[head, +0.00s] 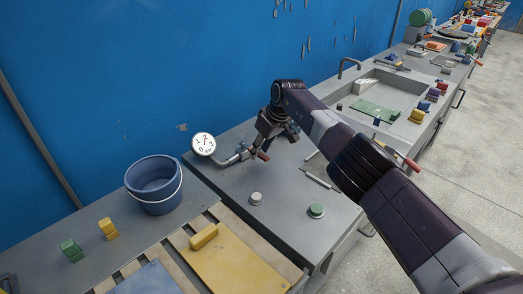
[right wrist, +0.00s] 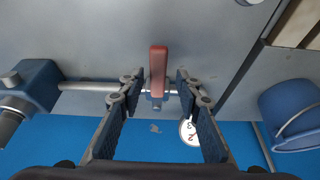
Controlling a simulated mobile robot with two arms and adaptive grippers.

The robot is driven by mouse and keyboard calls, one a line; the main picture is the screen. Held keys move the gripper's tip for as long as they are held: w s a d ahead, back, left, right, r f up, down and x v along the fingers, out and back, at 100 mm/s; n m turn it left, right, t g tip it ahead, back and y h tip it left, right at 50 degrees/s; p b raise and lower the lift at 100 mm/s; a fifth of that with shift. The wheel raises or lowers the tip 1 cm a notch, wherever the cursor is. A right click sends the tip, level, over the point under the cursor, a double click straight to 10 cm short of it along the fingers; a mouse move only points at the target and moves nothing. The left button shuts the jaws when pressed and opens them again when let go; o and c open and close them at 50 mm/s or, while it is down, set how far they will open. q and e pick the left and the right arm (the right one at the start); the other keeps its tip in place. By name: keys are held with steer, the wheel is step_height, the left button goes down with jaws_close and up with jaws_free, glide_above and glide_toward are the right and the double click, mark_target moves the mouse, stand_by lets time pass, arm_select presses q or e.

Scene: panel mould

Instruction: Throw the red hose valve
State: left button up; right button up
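The red hose valve lever (head: 263,155) shows at the end of a short metal pipe (head: 228,160) on the grey bench top. In the right wrist view the red lever (right wrist: 158,65) stands lengthwise in the gap between my fingers. My right gripper (head: 275,138) is over the valve from above, its fingers spread. In the right wrist view the gripper (right wrist: 157,88) is open, with a visible gap on each side of the lever. The gripper hides part of the valve body in the head view. My left gripper is not in view.
A round white gauge (head: 203,144) sits close left of the valve. A blue bucket (head: 154,184) stands further left. Grey (head: 256,198) and green (head: 316,211) knobs are in front. The blue wall (head: 180,60) rises behind. A sink (head: 400,92) lies right.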

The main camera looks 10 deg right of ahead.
steer(key=shift+s+d, duration=0.1)
steer(key=shift+d, duration=0.05)
steer(key=shift+v, duration=1.1)
steer(key=v, duration=0.9)
steer(key=shift+r, duration=0.3)
steer(key=shift+s, duration=0.1)
